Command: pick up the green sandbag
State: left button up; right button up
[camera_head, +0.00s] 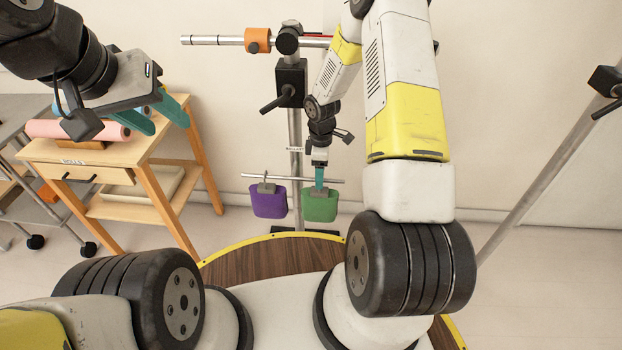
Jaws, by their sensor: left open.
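The green sandbag (320,207) hangs from a thin horizontal bar on a metal stand in the middle of the view. My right gripper (319,182) points down with its teal fingers at the top of the green sandbag, over its hanging place. From here I cannot tell whether the fingers touch it or are closed on it. My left gripper (163,119) is open and empty at the upper left, in front of the wooden table and far from the sandbag.
A purple sandbag (268,203) hangs close to the left of the green one. The stand's upright (295,130) rises behind them, with an orange clamp (257,40) on its top bar. A wooden table (92,152) with a pink roll (75,129) stands left.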

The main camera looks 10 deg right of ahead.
jog(key=shift+f, duration=0.8)
grip_shut()
jog(key=shift+w+r, duration=0.1)
jog(key=shift+r, duration=0.15)
